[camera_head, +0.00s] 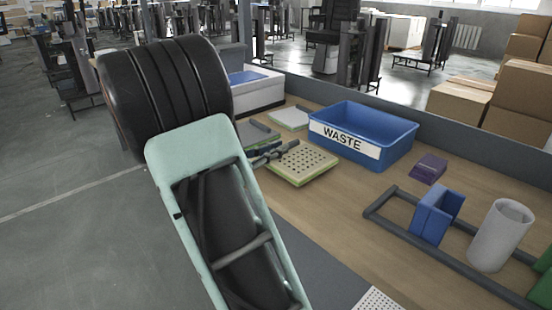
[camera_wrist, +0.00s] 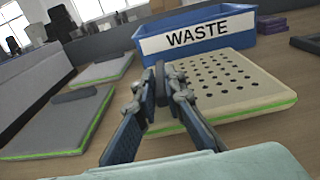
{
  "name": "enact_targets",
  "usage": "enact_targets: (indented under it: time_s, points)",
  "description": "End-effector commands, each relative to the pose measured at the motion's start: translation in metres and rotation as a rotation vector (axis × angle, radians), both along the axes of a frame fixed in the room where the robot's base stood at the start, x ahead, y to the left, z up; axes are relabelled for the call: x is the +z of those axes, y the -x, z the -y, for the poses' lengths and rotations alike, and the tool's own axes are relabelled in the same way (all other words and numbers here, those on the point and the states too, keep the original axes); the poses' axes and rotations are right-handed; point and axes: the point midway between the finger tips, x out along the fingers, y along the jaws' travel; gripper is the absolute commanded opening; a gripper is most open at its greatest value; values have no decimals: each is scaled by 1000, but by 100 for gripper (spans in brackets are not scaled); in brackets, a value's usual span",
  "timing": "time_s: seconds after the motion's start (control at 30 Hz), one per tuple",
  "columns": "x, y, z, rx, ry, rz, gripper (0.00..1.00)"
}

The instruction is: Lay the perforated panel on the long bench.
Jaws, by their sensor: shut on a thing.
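The perforated panel (camera_head: 310,164) is a beige slab with rows of holes and a green lower edge. It is at the near side of the blue waste bin, over the wooden bench top (camera_head: 345,215). In the wrist view the panel (camera_wrist: 255,95) lies right of and beyond my fingers. My gripper (camera_head: 289,148) is shut at the panel's left edge; it also shows in the wrist view (camera_wrist: 162,85).
The blue WASTE bin (camera_head: 365,138) stands close behind the panel. Grey panels with dark handles (camera_wrist: 60,122) lie to the left in the wrist view. A dark frame (camera_head: 455,250), blue bracket (camera_head: 432,215), white cylinder (camera_head: 499,235) and purple block (camera_head: 430,168) occupy the right. Bare wood lies between.

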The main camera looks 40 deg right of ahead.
Motion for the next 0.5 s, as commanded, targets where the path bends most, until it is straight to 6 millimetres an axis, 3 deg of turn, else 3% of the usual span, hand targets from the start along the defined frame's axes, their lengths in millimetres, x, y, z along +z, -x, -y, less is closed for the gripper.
enact_targets:
  time_s: [0.03,0.1,0.47,0.5]
  points:
    - [-13,0,0,0,1,-4,0]
    - [-17,0,0,0,1,-1,0]
    - [-19,-1,0,0,1,-1,0]
    - [-18,0,0,0,0,0,14]
